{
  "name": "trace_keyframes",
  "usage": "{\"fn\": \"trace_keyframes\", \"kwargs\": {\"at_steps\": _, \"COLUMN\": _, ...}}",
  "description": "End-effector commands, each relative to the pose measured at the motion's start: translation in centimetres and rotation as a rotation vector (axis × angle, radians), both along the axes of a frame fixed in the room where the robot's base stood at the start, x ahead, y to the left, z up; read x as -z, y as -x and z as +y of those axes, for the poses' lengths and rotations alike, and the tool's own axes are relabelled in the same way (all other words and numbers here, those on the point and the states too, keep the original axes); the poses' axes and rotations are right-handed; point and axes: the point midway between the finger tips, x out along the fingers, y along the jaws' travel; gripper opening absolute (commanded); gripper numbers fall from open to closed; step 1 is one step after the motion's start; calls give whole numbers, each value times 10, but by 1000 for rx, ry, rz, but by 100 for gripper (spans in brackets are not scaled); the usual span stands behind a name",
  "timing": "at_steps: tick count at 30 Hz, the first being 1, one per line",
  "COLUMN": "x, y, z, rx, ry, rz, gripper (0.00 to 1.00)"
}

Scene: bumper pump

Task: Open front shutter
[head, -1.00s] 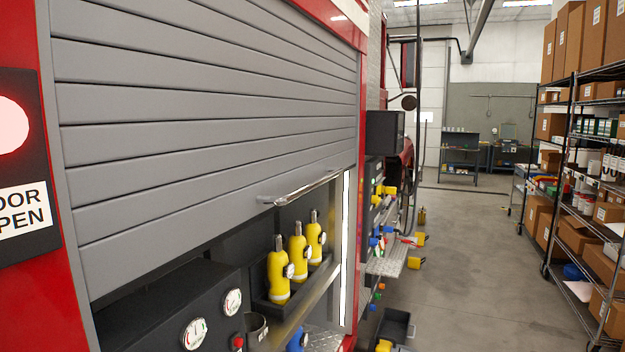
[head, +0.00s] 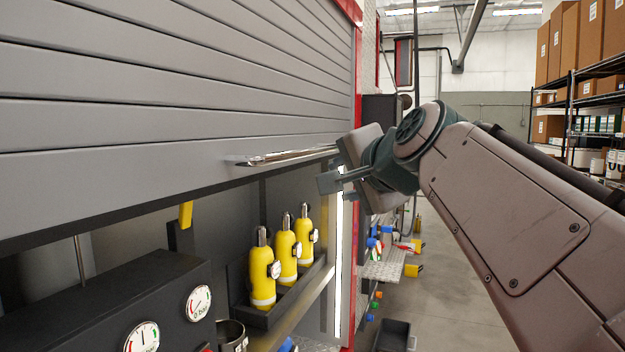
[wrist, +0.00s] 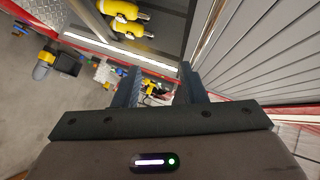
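The grey slatted front shutter (head: 180,115) is partly raised, with an open gap under its lower edge. A silver bar handle (head: 285,157) runs along that edge. My gripper (head: 335,170) is at the right end of the handle, its fingers pointing left. I cannot tell whether it touches the handle. In the wrist view my gripper (wrist: 160,86) is open, with a clear gap between its two fingers and no handle visible between them. The shutter slats (wrist: 260,50) show at right in that view.
Under the shutter, several yellow bottles (head: 262,270) stand in a black tray, beside a dark gauge panel (head: 120,300). A red frame post (head: 360,250) with a light strip borders the opening. Shelves with boxes (head: 600,95) stand at right. The aisle floor (head: 455,285) is mostly clear.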

Motion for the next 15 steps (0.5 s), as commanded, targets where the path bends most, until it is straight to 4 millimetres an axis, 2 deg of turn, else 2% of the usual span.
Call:
{"fn": "trace_keyframes", "kwargs": {"at_steps": 3, "x": -27, "y": -6, "z": 9, "rx": 2, "ry": -133, "rz": -56, "gripper": 38}}
{"fn": "trace_keyframes", "kwargs": {"at_steps": 6, "x": -43, "y": -7, "z": 14, "rx": -2, "ry": -196, "rz": -77, "gripper": 38}}
{"fn": "trace_keyframes", "kwargs": {"at_steps": 11, "x": -50, "y": -16, "z": 19, "rx": -5, "ry": -223, "rz": -83, "gripper": 38}}
{"fn": "trace_keyframes", "kwargs": {"at_steps": 15, "x": -48, "y": -38, "z": 28, "rx": -5, "ry": -221, "rz": -80, "gripper": 38}}
